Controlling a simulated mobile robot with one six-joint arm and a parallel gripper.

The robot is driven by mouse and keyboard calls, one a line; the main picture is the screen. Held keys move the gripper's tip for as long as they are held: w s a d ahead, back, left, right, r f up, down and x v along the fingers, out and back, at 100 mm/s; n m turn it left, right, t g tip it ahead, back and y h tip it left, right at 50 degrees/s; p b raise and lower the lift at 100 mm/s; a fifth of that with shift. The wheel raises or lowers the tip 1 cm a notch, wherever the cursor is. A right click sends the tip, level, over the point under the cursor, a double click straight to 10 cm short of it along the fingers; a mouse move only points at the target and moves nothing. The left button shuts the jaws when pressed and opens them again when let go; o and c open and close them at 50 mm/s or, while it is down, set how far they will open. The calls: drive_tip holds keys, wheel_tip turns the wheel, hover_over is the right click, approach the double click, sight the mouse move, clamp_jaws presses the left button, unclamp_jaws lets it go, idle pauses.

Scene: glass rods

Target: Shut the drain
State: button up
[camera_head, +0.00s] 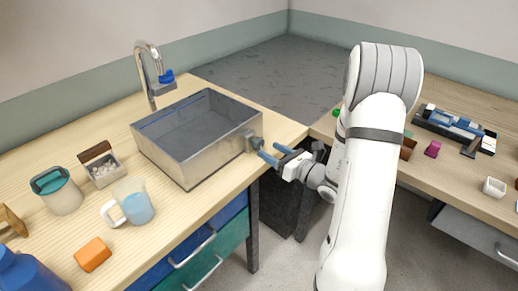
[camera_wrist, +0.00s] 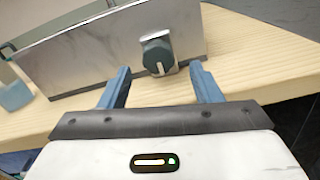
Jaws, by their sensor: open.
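The metal sink basin (camera_head: 180,166) stands on the light wooden counter, and its side wall (camera_wrist: 95,60) fills the upper part of the wrist view. A round dark grey-green drain knob (camera_wrist: 157,55) with a pale pointer line sits on that wall near its right end; it also shows in the head view (camera_head: 254,144). My gripper (camera_head: 268,155) is open, its two blue fingers pointing at the knob. In the wrist view the knob lies ahead of and between the fingertips (camera_wrist: 162,78), with nothing held. The drain hole is not visible.
A chrome faucet (camera_head: 147,75) with a blue part stands behind the basin. A blue-filled jug (camera_head: 137,207), a teal-lidded container (camera_head: 62,196), a box of white pieces (camera_head: 103,172) and an orange block (camera_head: 93,254) occupy the counter's left. Another table (camera_head: 462,169) stands right.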

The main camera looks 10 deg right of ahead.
sight(261, 146)
drive_tip(key=shift+x, duration=1.7)
drive_tip(key=shift+s+a, duration=0.1)
